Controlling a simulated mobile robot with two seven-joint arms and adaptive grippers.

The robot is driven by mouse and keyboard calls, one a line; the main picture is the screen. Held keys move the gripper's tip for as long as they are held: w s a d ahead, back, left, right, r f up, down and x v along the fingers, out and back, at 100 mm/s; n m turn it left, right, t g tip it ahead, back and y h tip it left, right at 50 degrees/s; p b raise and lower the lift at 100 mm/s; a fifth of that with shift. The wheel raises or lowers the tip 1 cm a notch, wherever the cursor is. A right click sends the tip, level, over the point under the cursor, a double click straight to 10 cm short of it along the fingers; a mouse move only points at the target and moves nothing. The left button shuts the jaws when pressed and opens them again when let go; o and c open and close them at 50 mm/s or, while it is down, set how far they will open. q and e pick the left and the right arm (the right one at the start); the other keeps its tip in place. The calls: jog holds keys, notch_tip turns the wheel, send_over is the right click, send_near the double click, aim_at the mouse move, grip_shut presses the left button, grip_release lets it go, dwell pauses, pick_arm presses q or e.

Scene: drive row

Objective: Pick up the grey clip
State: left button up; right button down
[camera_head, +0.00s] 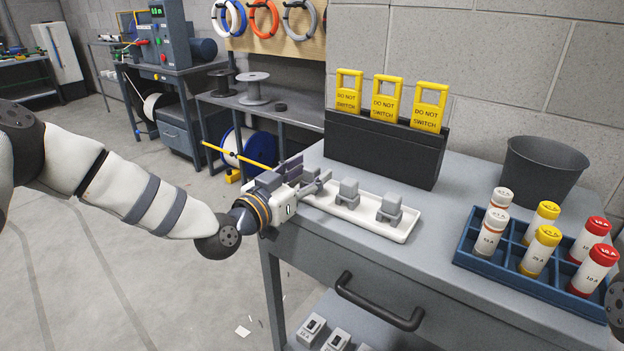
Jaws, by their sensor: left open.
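My left gripper hides the tray's left end. Only a dark piece of my right arm shows at the right edge, and its gripper is out of view.
A black holder (380,152) with yellow "DO NOT SWITCH" tags (386,100) stands behind the tray. A blue divided box (520,262) with several capped cylinders is at right. A dark bucket (541,170) stands behind it. A black drawer handle (379,302) juts from the cabinet front.

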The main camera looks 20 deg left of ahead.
pick_arm(q)
grip_shut()
